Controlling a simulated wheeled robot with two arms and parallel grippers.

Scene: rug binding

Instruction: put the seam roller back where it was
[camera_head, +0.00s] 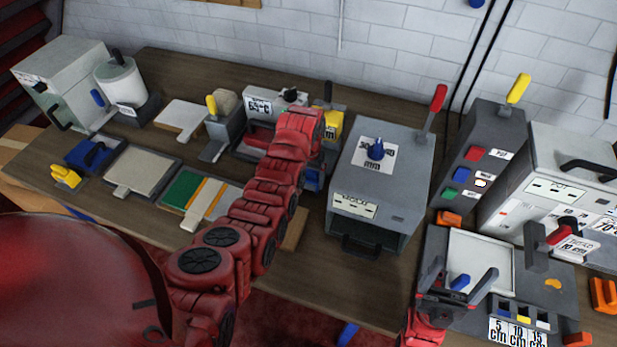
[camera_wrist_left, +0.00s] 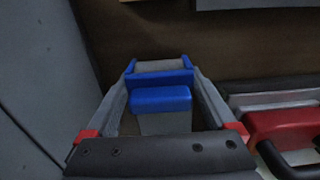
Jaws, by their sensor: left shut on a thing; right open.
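The seam roller (camera_wrist_left: 160,97), with a blue handle and frame and a grey roller end, sits between the fingers of my left gripper (camera_wrist_left: 160,85) in the left wrist view. The gripper is shut on it. In the head view my red left arm hides most of that gripper; a blue part (camera_head: 313,181), which looks like the roller, shows beside the arm, left of the big grey box. I cannot tell whether the roller touches the table. My right gripper (camera_head: 458,283) is open above the grey station at lower right, with a small blue piece showing between its fingers.
The grey box (camera_head: 350,215) stands close beside the left gripper; its wall (camera_wrist_left: 35,90) fills the left of the wrist view. A red part (camera_wrist_left: 285,125) is close on the other side. Bare wooden table (camera_wrist_left: 150,40) shows between them. Sample boards (camera_head: 143,170) lie further left.

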